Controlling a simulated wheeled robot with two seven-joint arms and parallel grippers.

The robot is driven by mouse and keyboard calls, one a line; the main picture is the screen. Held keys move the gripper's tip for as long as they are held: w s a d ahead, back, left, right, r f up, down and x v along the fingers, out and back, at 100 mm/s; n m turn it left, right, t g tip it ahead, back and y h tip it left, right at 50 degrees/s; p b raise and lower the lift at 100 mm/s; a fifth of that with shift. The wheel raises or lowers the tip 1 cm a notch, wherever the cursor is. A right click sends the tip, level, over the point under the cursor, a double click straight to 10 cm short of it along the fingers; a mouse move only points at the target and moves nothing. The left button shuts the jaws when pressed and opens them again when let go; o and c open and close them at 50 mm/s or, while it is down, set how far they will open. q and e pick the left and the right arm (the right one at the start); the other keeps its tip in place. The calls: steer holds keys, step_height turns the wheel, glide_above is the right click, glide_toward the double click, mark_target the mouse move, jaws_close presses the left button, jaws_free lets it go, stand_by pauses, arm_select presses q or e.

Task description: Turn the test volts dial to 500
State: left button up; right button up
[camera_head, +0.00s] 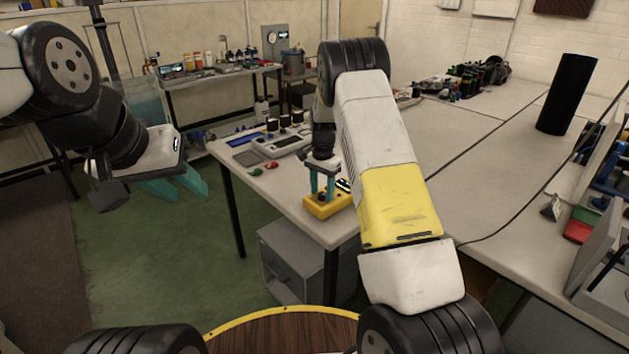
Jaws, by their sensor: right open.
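A small yellow box-shaped tester (316,211) lies near the front corner of the light table. My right gripper (322,190) points straight down over it, its two teal fingers open and apart. The fingertips are at the top of the tester; I cannot tell whether they touch it. A dial is not clearly visible between the fingers, and its markings and setting are too small to read. My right arm covers part of the tester's right side. My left gripper (174,186) is open and empty, out over the green floor at the left, away from the table.
A grey instrument (283,146) with dark knobs sits behind the tester, beside small red and green pieces (263,168). A black cylinder (567,95) stands at the far right. The table's middle is largely clear. A grey cabinet (292,262) stands below the table's front corner.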

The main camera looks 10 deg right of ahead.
mark_target(322, 193)
steer(key=shift+r, duration=3.9)
steer(key=shift+r, duration=0.1)
